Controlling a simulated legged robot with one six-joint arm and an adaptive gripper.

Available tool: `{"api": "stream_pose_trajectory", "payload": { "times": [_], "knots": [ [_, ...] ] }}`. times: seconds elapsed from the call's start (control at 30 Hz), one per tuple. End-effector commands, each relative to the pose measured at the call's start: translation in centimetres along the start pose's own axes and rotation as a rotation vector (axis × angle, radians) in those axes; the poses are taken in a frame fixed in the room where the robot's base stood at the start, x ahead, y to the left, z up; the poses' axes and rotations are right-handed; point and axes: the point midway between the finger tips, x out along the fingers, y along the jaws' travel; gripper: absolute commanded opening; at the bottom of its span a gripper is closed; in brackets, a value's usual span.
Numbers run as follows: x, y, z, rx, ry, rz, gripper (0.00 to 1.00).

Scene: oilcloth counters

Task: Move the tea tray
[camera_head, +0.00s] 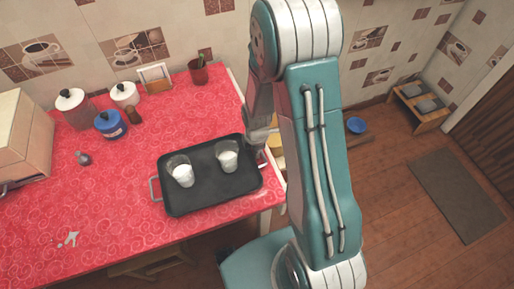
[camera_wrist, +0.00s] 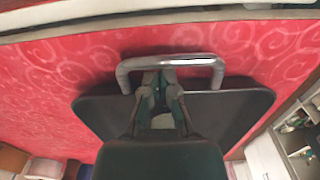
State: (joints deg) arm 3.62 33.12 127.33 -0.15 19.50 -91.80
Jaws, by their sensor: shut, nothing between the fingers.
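The tea tray (camera_head: 211,190) is dark and rectangular, with a metal handle at each short end. It lies flat on the red counter near its right edge. Two glasses with white contents stand on it, the left glass (camera_head: 181,172) and the right glass (camera_head: 228,156). My gripper (camera_head: 262,138) is at the tray's right end, partly hidden by my arm. In the wrist view my gripper (camera_wrist: 160,88) is shut and empty, its fingertips close to the near handle (camera_wrist: 172,60); I cannot tell whether they touch. The tray (camera_wrist: 235,105) spreads behind my gripper there.
A beige box (camera_head: 22,138) stands at far left.

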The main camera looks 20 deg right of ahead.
Motion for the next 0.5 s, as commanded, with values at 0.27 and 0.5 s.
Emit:
{"api": "stream_pose_trajectory", "payload": {
  "times": [0.27,0.5],
  "knots": [
    [0.0,0.0,0.0,-0.001,0.001,0.000,0.00],
    [0.0,0.1,-2.9,-0.008,0.002,0.000,0.00]
  ]
}}
